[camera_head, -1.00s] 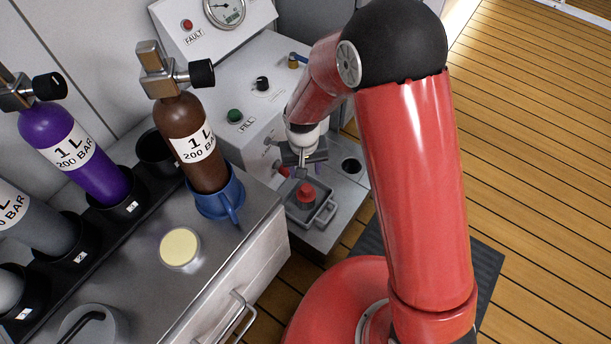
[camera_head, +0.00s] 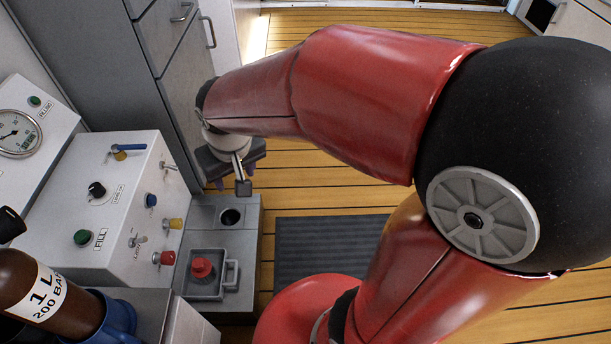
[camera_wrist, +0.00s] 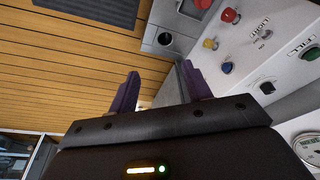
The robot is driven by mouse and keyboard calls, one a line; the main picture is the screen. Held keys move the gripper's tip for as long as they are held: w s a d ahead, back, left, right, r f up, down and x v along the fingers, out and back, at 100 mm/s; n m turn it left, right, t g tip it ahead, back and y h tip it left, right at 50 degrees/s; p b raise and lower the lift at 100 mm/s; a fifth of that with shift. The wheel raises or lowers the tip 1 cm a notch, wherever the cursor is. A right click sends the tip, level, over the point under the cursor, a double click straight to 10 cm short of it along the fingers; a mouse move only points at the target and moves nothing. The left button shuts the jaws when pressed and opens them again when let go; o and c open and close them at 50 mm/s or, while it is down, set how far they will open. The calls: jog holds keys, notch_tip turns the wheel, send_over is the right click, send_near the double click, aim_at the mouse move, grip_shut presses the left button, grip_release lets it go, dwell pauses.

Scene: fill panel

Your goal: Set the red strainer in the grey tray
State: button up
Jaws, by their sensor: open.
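The red strainer (camera_head: 201,268) sits inside the grey tray (camera_head: 219,290), low beside the white fill panel. The tray has a loop handle on its right side. My gripper (camera_head: 235,178) is above and beyond the tray, past the block with the round hole, and apart from the strainer. In the wrist view my gripper (camera_wrist: 158,90) shows two purple fingers spread apart with nothing between them.
The fill panel (camera_head: 120,225) with knobs and valves stands left of the tray. A round hole (camera_head: 231,216) lies in the grey block behind it. A brown cylinder (camera_head: 30,290) is at lower left. A dark mat (camera_head: 325,250) lies on the open wooden floor.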

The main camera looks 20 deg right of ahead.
jog(key=s+d+r+m+t, duration=0.2)
jog(key=s+d+r, duration=0.5)
jog(key=s, duration=0.5)
jog(key=d, duration=0.2)
jog(key=shift+d+t+h, duration=0.3)
jog(key=shift+d, duration=0.1)
jog(key=shift+r, duration=0.1)
